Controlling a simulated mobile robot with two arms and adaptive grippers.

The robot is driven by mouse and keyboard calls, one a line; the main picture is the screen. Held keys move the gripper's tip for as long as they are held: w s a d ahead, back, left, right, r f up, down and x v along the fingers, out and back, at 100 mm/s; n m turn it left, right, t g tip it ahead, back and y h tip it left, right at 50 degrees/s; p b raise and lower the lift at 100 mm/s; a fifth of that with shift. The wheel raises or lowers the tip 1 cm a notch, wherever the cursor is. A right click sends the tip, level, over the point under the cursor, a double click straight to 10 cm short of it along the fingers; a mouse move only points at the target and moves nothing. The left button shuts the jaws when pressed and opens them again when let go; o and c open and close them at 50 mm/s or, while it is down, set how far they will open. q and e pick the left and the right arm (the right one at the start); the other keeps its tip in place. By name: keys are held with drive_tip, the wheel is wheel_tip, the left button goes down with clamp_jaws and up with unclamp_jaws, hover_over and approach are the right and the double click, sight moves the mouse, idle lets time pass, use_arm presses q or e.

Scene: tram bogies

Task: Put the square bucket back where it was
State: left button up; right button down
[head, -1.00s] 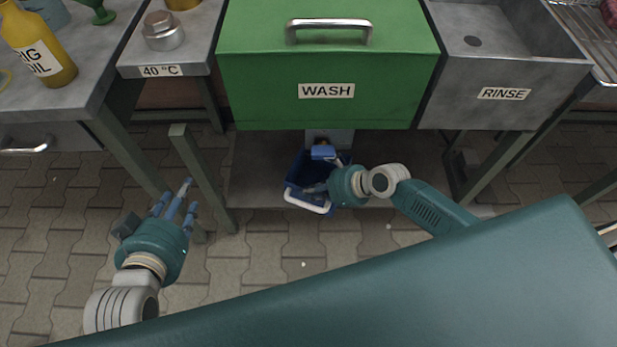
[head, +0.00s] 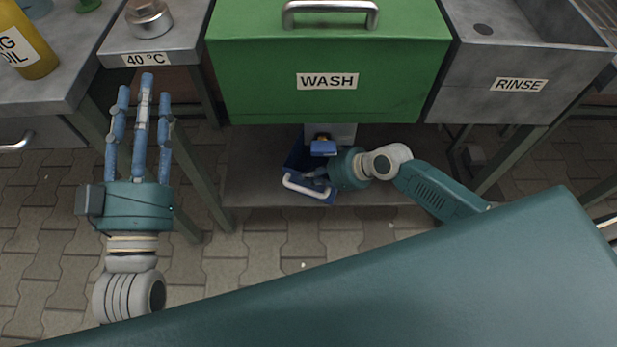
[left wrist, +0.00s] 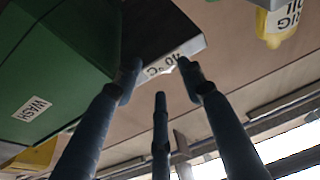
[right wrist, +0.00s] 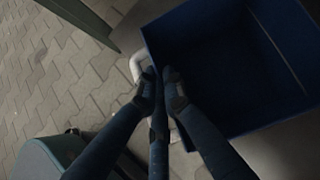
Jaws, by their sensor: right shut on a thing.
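The square blue bucket (head: 294,153) is low down under the front of the green wash box (head: 328,81), above or on the low grey shelf (head: 255,183); contact is unclear. Its white handle (head: 308,187) faces me. My right gripper (head: 322,180) is shut on the bucket at the handle side. In the right wrist view, the bucket (right wrist: 215,60) looks empty and dark inside, and the right gripper's fingers (right wrist: 160,88) are together at its rim beside the white handle (right wrist: 137,66). My left gripper (head: 143,95) is open and empty, fingers spread, before the 40 °C table.
A blue-levered tap (head: 323,148) hangs beneath the wash box, close to the bucket. Green table legs (head: 203,178) stand left of the shelf. The rinse sink (head: 520,85) is at the right. The paved floor (head: 250,255) in front is clear.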

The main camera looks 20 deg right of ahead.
use_arm(q)
drive_tip(key=r, duration=0.1)
drive_tip(key=s+r+t, duration=0.1)
drive_tip(key=r, duration=0.1)
drive_tip(key=s+r+t+h, duration=0.1)
drive_tip(key=shift+s+r+b, duration=0.25)
drive_tip(key=shift+r+b, duration=0.05)
drive_tip(key=shift+r, duration=0.1)
use_arm(e)
drive_tip(key=shift+f, duration=0.1)
drive_tip(key=shift+f, duration=0.1)
drive_tip(key=c, duration=2)
unclamp_jaws()
drive_tip(key=shift+f, duration=0.1)
use_arm(q)
drive_tip(key=shift+w+f, duration=0.15)
drive_tip(key=shift+f, duration=0.05)
use_arm(e)
drive_tip(key=shift+o, duration=0.5)
